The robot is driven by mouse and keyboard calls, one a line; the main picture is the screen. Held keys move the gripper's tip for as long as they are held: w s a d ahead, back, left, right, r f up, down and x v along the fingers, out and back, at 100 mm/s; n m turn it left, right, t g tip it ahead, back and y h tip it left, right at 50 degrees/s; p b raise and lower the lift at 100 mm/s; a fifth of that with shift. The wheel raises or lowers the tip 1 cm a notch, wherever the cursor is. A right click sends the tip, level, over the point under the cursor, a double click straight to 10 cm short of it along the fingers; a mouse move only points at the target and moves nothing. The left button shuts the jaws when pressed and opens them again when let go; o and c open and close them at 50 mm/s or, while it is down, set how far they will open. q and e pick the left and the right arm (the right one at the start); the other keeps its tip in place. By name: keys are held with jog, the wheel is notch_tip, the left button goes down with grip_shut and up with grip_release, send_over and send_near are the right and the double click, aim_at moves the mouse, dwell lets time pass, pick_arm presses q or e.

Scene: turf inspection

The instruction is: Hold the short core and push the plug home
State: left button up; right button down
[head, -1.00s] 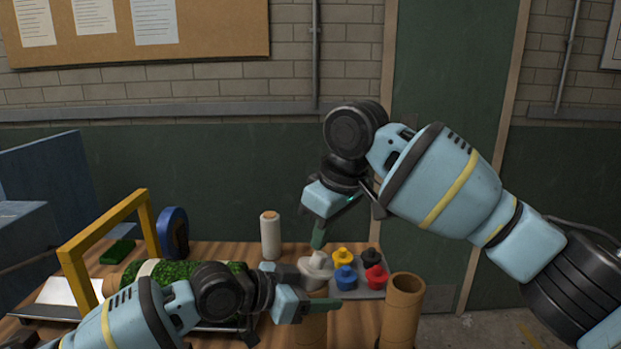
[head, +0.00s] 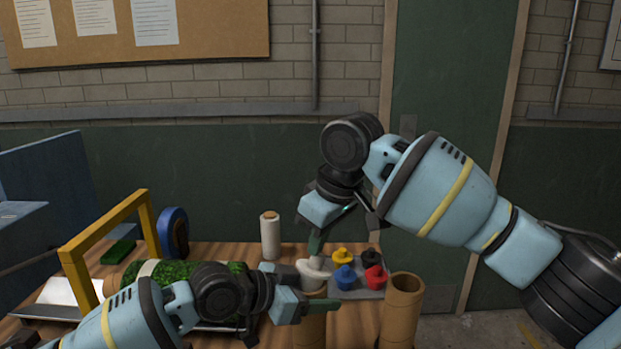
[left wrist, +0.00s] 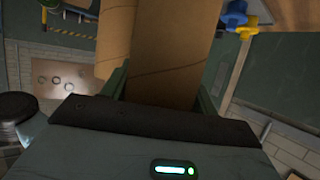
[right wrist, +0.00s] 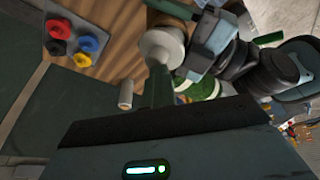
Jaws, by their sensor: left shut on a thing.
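The short core (head: 312,330), a brown cardboard tube, stands upright at the table's front. My left gripper (head: 322,292) is shut around its upper part; in the left wrist view the core (left wrist: 170,55) sits between both fingers. The pale grey plug (head: 312,270) is at the core's top, and it also shows in the right wrist view (right wrist: 160,45). My right gripper (head: 316,245) points down, fingers together, with its tips at the plug's top. How deep the plug sits is hidden by the left gripper.
A taller brown core (head: 402,310) stands close on the right. A grey tray (head: 345,293) holds yellow, black, blue and red plugs just behind. A white roll (head: 270,237) stands behind; a turf roll and yellow frame (head: 72,260) are left.

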aim_at(316, 258)
pick_arm(q)
jog(key=shift+s+d+r, duration=0.15)
jog(key=shift+d+r, duration=0.2)
pick_arm(e)
jog(key=shift+s+a+f, duration=0.1)
jog(key=shift+s+f, duration=0.1)
jog(key=shift+f, duration=1.35)
jog(key=shift+r, duration=0.1)
pick_arm(q)
jog(key=shift+a, duration=0.1)
pick_arm(e)
jog(key=shift+w+a+r, duration=0.1)
jog(key=shift+a+r, duration=0.05)
jog(key=shift+r, duration=1.7)
pick_arm(q)
jog(key=shift+w+a+f, duration=0.15)
jog(key=shift+w+f, duration=0.05)
pick_arm(e)
jog(key=v, duration=1.1)
jog(key=shift+r, duration=0.35)
jog(key=shift+w, duration=0.15)
pick_arm(q)
jog(key=o, duration=1.2)
jog(key=shift+a, duration=0.1)
